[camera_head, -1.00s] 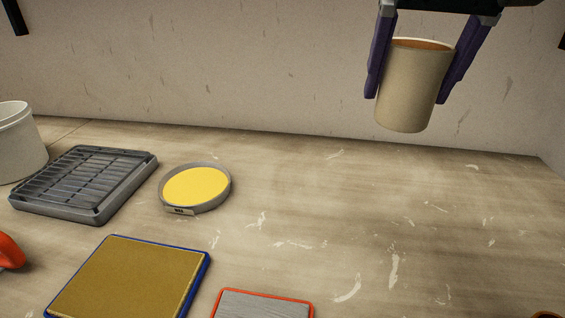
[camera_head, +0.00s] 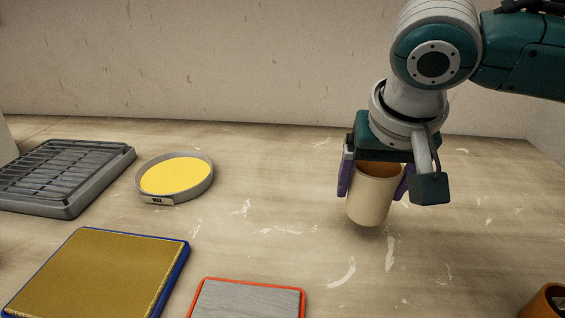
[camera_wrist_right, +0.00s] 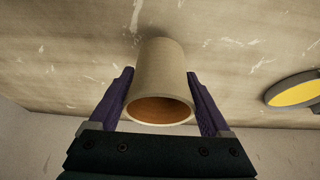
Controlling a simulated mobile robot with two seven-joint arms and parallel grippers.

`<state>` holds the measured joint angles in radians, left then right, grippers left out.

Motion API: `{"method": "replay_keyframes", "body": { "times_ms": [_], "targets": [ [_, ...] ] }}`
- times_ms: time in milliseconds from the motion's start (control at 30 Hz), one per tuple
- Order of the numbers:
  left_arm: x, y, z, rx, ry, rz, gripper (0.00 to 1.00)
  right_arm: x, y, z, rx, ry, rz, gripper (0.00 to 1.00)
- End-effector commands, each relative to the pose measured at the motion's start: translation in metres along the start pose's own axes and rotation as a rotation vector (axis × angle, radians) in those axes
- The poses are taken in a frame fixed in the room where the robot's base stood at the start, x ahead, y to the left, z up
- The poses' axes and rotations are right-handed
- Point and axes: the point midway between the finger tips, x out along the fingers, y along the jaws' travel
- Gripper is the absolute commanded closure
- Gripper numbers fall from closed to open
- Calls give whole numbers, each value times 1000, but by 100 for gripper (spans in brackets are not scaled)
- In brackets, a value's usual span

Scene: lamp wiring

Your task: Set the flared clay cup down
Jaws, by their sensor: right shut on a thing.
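The flared clay cup (camera_head: 371,198) is pale beige outside and orange-brown inside. My right gripper (camera_head: 374,180) is shut on it, with one purple finger on each side. The cup is upright, mouth up, low over the table (camera_head: 270,235); I cannot tell whether its base touches the wood. In the right wrist view the cup (camera_wrist_right: 160,80) sits between the two purple fingers (camera_wrist_right: 160,95), its open mouth facing the camera. My left gripper is not in view.
A round tray with a yellow pad (camera_head: 175,176) and a grey slatted rack (camera_head: 65,178) stand left. A blue-edged board (camera_head: 95,275) and a red-edged grey board (camera_head: 248,300) lie in front. An orange-brown pot (camera_head: 545,302) is at the lower right corner. Table around the cup is clear.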

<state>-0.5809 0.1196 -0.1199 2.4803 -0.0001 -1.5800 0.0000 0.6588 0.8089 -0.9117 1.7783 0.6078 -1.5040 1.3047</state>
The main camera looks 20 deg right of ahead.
Motion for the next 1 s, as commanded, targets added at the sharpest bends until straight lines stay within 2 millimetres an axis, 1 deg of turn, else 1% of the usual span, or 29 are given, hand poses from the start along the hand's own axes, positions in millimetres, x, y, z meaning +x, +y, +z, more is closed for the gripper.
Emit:
{"method": "replay_keyframes", "body": {
  "times_ms": [100,233,633,667,800,833,1000],
  "targets": [
    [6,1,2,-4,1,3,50,20,0,9,-1,-2,2,92],
    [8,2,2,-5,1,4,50,34,0,14,0,0,2,92],
    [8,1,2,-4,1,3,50,38,0,16,0,0,0,92],
    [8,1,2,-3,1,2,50,39,0,17,-1,-1,1,17],
    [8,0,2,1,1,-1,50,39,0,16,-1,-1,1,2],
    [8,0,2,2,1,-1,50,39,0,16,-1,-1,1,0],
    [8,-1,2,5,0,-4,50,38,0,16,-1,-1,1,0]
  ]
}}
